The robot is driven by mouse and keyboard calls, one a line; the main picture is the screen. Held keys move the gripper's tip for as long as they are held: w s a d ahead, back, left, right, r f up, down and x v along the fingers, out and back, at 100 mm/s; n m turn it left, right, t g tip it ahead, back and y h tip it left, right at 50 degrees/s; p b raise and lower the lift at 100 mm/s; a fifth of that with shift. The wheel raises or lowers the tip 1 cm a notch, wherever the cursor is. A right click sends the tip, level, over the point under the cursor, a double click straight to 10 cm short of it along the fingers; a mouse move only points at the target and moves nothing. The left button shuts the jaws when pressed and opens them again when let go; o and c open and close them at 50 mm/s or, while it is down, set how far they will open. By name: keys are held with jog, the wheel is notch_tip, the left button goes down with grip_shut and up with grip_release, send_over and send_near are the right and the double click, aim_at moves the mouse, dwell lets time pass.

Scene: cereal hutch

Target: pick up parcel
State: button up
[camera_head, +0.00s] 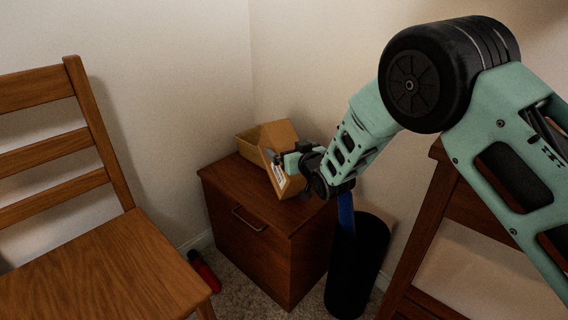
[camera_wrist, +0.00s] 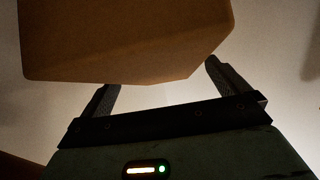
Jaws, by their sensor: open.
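The parcel (camera_head: 279,136) is a brown cardboard box with a white label, on top of the dark wooden cabinet (camera_head: 226,181). It looks tilted, and my gripper hides part of its right side. My gripper (camera_head: 280,157) is open at the parcel's near right side. In the wrist view the parcel (camera_wrist: 130,40) fills the top middle, in front of and partly across the gap between the two spread fingers of my gripper (camera_wrist: 160,76). I cannot tell whether either finger touches it.
A tan open box or bin (camera_head: 245,146) stands behind the parcel, close to the wall corner. A wooden chair (camera_head: 95,265) is at left, and another wooden piece of furniture (camera_head: 420,235) at right. A black cylinder (camera_head: 357,265) with a blue item and a red bottle (camera_head: 204,271) are on the floor.

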aim_at(280, 135)
jog(key=x, duration=0.3)
jog(key=shift+w+b, duration=0.15)
jog(key=shift+b, duration=0.15)
